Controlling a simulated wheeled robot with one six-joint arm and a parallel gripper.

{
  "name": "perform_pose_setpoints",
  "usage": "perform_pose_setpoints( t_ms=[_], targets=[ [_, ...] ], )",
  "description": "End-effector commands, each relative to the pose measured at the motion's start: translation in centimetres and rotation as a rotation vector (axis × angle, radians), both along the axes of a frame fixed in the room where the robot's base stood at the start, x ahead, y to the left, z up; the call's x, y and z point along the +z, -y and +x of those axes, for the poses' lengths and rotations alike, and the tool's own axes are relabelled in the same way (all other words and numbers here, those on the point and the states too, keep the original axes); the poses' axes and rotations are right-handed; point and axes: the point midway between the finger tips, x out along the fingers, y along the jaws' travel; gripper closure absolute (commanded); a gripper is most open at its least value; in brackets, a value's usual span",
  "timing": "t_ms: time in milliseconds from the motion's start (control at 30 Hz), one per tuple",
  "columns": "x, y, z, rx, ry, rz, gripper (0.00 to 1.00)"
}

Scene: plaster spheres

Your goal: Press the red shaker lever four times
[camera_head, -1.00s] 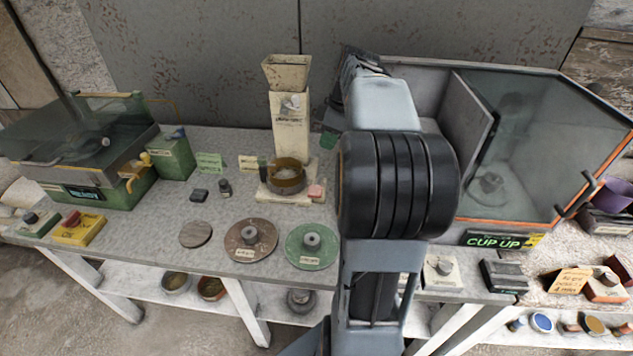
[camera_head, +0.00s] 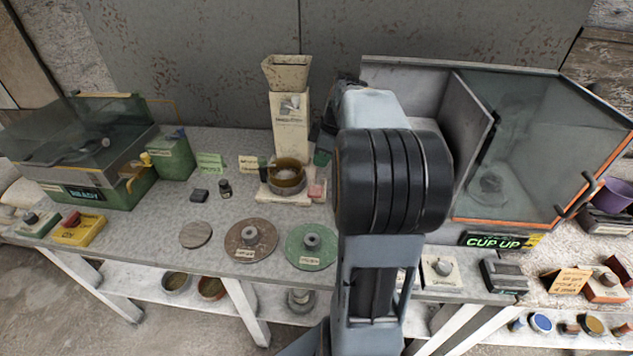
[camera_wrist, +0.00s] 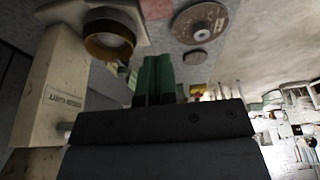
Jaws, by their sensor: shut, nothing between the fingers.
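The cream shaker (camera_head: 291,125) with a hopper stands at the back middle of the table; it shows at the left of the wrist view (camera_wrist: 50,95). A brown ring-like bowl (camera_head: 287,180) stands on the base, also in the wrist view (camera_wrist: 110,38). My gripper (camera_head: 321,158) has green fingers, shut and empty, just above and behind the pinkish piece, apparently apart from it. My arm hides the space to the right.
A brown disc (camera_head: 250,240) and a green disc (camera_head: 311,247) lie in front of the shaker. A glass-fronted cabinet (camera_head: 545,150) stands at the right, a green machine with a clear lid (camera_head: 85,150) at the left.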

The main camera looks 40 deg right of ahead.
Motion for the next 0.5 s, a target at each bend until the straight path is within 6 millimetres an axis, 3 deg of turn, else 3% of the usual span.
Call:
perform_pose_setpoints(
  t_ms=[200, 500],
  targets=[
    [-3.9, -0.9, 0.8, 0.002, -0.003, 0.001, 1.00],
    [-7.4, -1.0, 0.9, 0.001, -0.001, 0.001, 1.00]
  ],
)
